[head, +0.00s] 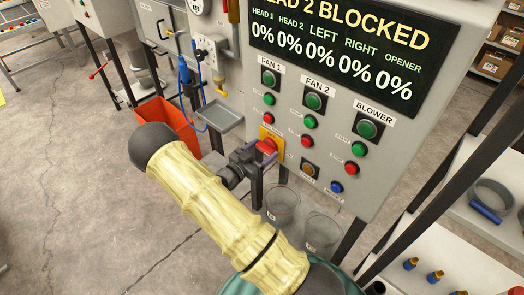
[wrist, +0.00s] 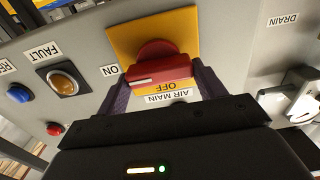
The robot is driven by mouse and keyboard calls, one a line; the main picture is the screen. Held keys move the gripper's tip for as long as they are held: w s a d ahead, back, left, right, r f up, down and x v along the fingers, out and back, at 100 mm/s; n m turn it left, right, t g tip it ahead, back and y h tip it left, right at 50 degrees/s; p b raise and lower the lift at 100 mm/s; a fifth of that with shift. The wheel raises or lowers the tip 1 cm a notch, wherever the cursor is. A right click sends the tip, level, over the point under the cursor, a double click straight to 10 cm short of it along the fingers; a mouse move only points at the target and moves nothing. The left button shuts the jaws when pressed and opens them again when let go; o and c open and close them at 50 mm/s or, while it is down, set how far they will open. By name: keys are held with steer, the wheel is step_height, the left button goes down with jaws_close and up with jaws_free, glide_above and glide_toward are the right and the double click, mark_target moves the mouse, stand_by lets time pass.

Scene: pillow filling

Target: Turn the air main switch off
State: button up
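The air main switch is a red rotary handle (wrist: 160,70) on a yellow plate (wrist: 183,22), mounted on the grey panel. My gripper (wrist: 160,85) has one dark purple finger at each end of the handle, apparently touching both ends. In the head view the red handle (head: 266,146) shows at my gripper (head: 258,158), partly covered by it.
The panel has FAN 1, FAN 2 and BLOWER buttons (head: 367,130) and a display (head: 340,50) above. An amber FAULT button (wrist: 63,82) and a blue button (wrist: 19,93) are near the switch. Clear cups (head: 282,205) stand below. An orange bin (head: 168,122) is to the left.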

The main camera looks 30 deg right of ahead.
steer(key=shift+n, duration=0.3)
steer(key=n, duration=0.3)
steer(key=shift+w+n+b, duration=0.15)
steer(key=shift+n+b, duration=0.2)
steer(key=shift+n, duration=0.05)
steer(key=n, duration=0.4)
steer(key=shift+w+n, duration=0.1)
steer(key=shift+n, duration=0.2)
steer(key=n, duration=0.4)
steer(key=shift+a+f+n+p, duration=0.1)
steer(key=shift+n+p, duration=0.2)
steer(key=shift+p, duration=0.1)
steer(key=shift+f+n+p, duration=0.15)
steer(key=shift+n+p, duration=0.15)
steer(key=shift+n, duration=1.9)
steer(key=o, duration=1)
steer(key=shift+a, duration=0.15)
